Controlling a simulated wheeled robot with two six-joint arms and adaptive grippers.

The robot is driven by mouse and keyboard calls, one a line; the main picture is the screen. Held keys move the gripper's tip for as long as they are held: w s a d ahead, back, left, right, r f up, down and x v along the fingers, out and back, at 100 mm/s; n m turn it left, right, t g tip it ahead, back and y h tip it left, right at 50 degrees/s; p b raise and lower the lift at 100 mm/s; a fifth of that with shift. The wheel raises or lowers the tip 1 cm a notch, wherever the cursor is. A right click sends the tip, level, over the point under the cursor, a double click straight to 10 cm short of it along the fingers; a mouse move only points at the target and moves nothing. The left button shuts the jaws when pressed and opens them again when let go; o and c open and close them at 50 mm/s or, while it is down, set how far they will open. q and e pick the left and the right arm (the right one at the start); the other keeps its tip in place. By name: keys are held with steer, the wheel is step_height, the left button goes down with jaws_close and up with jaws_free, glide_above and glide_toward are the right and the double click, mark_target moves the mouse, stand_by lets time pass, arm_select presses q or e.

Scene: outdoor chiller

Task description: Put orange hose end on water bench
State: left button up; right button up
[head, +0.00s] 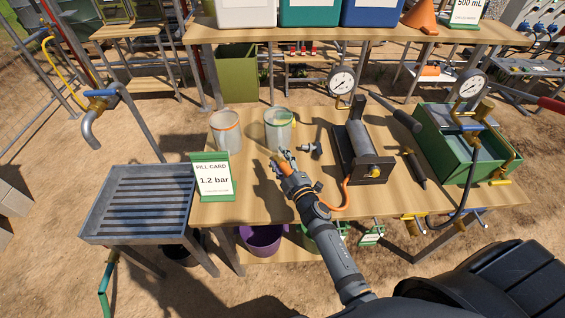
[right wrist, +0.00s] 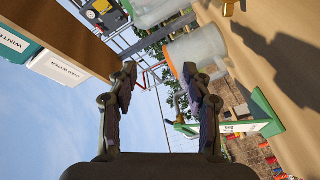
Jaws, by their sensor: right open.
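An orange hose (head: 346,196) curves down from the grey cylinder on a dark stand and goes out of sight by my right arm. An orange patch shows at my right gripper's fingers in the head view; I cannot tell whether it is the hose end. Which bench is the water bench is not labelled. My left gripper is out of view.
Two clear jars (head: 226,131) (head: 279,129) stand beyond the gripper. A fill card (head: 212,178) reading 1.2 bar stands left, by a slatted grey drain table (head: 140,203). A green box (head: 455,143) with a gauge is at right. The far bench (head: 300,34) holds large containers.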

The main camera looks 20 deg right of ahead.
steer(key=s+d+r+b, duration=0.1)
steer(key=s+b, duration=0.1)
steer(key=s, duration=1)
steer(key=shift+d+r, duration=0.15)
steer(key=shift+d, duration=0.05)
